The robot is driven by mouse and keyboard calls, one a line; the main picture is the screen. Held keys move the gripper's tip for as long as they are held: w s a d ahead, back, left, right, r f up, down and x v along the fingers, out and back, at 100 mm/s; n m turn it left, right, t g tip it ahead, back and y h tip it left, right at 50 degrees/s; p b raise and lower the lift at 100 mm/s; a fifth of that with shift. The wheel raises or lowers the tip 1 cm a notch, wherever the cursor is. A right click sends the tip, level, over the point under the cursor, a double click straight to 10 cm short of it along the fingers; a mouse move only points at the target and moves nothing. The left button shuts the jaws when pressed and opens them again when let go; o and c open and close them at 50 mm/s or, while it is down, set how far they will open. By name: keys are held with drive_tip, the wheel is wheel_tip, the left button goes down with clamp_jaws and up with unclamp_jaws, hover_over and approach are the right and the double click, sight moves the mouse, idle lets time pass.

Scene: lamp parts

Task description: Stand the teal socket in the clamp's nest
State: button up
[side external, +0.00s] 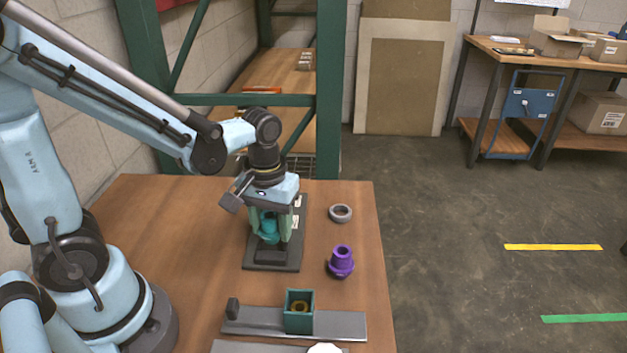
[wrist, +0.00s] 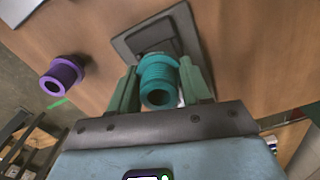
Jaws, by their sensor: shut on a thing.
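A green square-walled box (side external: 299,322) with a gold ring inside sits on a grey rail at the table's front. I cannot tell for certain which fixture is the clamp.
A purple stepped part (side external: 342,262) stands right of the plate, and a grey ring (side external: 340,213) lies behind it. A white round part (side external: 325,349) is partly cut off at the bottom. The table's left-middle is clear.

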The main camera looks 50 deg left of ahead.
drive_tip(key=shift+w+f, duration=0.1)
drive_tip(key=shift+f, duration=1.2)
idle(1.5)
drive_tip(key=o, duration=1.1)
drive_tip(key=shift+o, duration=0.6)
drive_tip(key=shift+r, duration=0.75)
wheel_tip(320, 180, up, 10)
drive_tip(key=m+t, duration=0.1)
drive_tip(key=t, duration=0.1)
drive_tip(key=m+t, duration=0.1)
drive_tip(key=m, duration=0.1)
drive_tip(key=shift+a+r+t, duration=0.15)
drive_tip(key=shift+r+t, duration=0.05)
drive_tip(key=shift+t, duration=0.2)
drive_tip(key=m+t, duration=0.3)
drive_tip(key=shift+w+a, duration=0.15)
